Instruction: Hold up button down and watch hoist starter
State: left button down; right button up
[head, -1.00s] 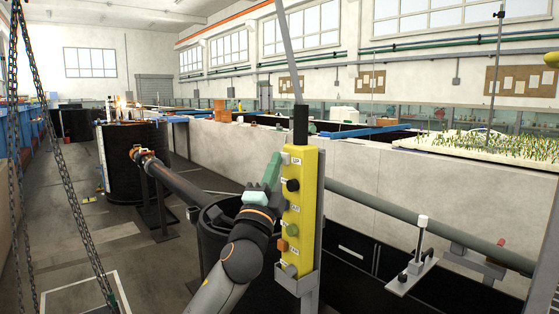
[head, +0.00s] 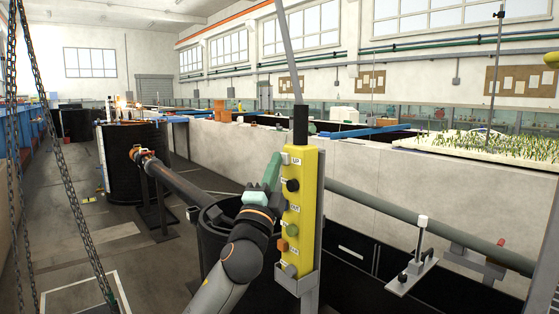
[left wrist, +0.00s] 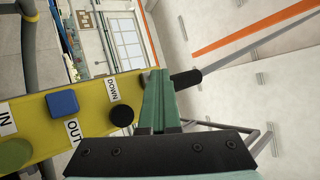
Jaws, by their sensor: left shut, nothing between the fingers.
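The yellow pendant box (head: 300,220) hangs upright on a cable in the middle of the head view, with a column of buttons and an UP label near its top. My left gripper (head: 275,160) is shut and empty, its green fingertips at the pendant's upper left edge beside the UP label. In the left wrist view the fingers (left wrist: 156,95) lie across the end of the pendant (left wrist: 90,95), past the DOWN label and the black button (left wrist: 122,115). They hide the up button there, and I cannot tell whether it is pressed. I cannot pick out the hoist starter.
Chains (head: 62,165) hang at the left. A black round tank (head: 135,160) stands on the floor beyond. A grey pipe (head: 400,217) runs along the pale flume wall (head: 385,180) on the right. Open floor (head: 90,190) lies at left.

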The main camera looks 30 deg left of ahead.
pick_arm(q)
jog(key=shift+s+a+p, duration=0.15)
jog(key=shift+s+a, duration=0.1)
jog(key=shift+s, duration=0.25)
jog(key=shift+s+a+p, duration=0.15)
jog(key=shift+s+a, duration=0.05)
jog(key=shift+s, duration=0.25)
jog(key=shift+s, duration=0.1)
jog(key=s, duration=0.1)
jog(key=s+a, duration=0.1)
jog(key=s, duration=0.1)
jog(key=s+a, duration=0.1)
jog(key=shift+s+p, duration=0.25)
jog(key=shift+p, duration=0.15)
jog(key=shift+f, duration=0.1)
dwell(1.1)
